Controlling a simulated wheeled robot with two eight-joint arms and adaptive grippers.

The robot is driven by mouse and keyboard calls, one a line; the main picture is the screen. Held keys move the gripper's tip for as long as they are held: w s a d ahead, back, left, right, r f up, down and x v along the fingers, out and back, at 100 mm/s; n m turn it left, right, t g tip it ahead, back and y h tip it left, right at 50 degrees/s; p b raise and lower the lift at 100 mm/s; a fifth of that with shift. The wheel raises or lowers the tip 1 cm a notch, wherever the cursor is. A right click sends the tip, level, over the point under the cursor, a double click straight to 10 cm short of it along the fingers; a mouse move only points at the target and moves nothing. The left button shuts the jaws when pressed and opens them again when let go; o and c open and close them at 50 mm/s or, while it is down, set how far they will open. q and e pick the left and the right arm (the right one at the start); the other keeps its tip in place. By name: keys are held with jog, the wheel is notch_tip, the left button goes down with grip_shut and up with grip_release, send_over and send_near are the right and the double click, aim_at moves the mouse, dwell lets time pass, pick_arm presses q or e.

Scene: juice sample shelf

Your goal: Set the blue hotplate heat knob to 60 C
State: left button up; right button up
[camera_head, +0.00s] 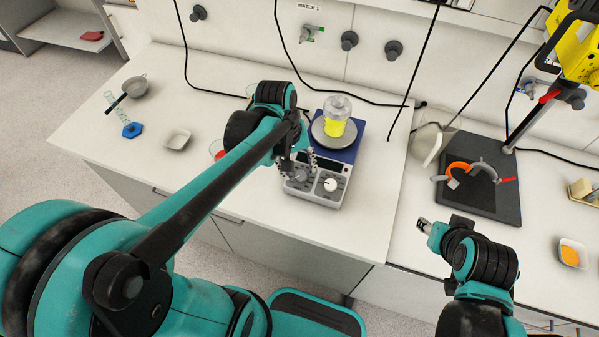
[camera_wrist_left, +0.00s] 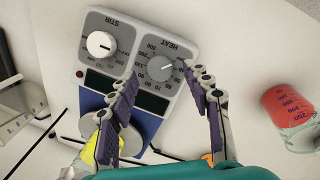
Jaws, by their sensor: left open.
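The blue hotplate (camera_head: 348,155) stands on the left bench with its pale control panel facing me. In the left wrist view the panel (camera_wrist_left: 125,60) shows a white STIR knob (camera_wrist_left: 100,44) and a grey HEAT knob (camera_wrist_left: 160,68) with a numbered dial. A pale mark shows on the heat knob, but its exact setting is too small to tell. My left gripper (camera_head: 298,163) is over the heat side of the panel. In its wrist view the open fingers (camera_wrist_left: 162,80) flank the heat knob, apparently without touching it. My right gripper (camera_head: 425,226) hangs at the right bench's front edge, apparently empty.
A white dish (camera_head: 176,139) and a blue-based cylinder (camera_head: 131,130) are farther left. A dark stand base (camera_head: 480,199) is at right.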

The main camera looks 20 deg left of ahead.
pick_arm(q)
jog(key=shift+w+d+f, duration=0.1)
jog(key=shift+f, duration=0.75)
grip_shut()
